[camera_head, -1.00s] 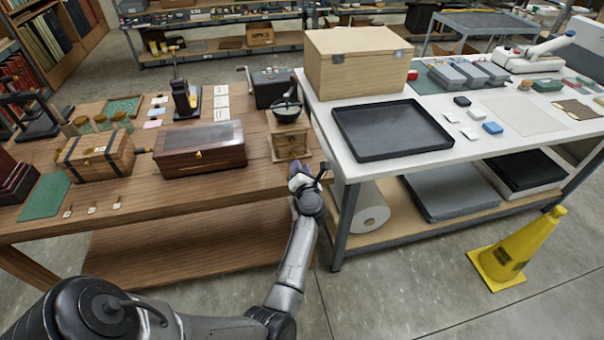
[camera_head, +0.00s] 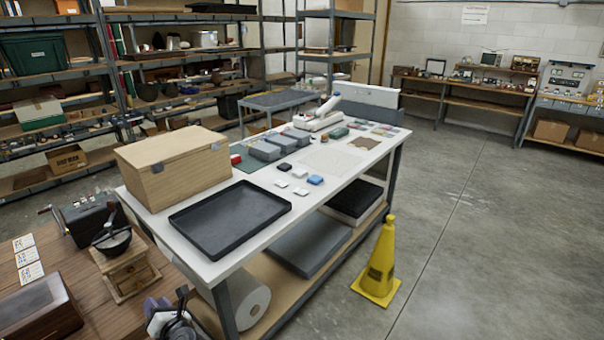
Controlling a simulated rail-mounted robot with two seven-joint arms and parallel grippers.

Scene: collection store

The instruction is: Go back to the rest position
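My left gripper (camera_head: 178,318) is at the bottom edge of the head view, beside the front left corner of the white-topped table. It is small and cut off by the frame, so I cannot tell whether its fingers are open or shut. I see nothing clearly held in it. My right gripper is not in view.
The white table (camera_head: 222,262) carries a black tray (camera_head: 228,215) and a wooden box (camera_head: 172,165). The wooden table (camera_head: 75,285) at lower left holds a coffee grinder (camera_head: 125,272). A yellow cone (camera_head: 381,265) stands on the floor. The floor at right is clear.

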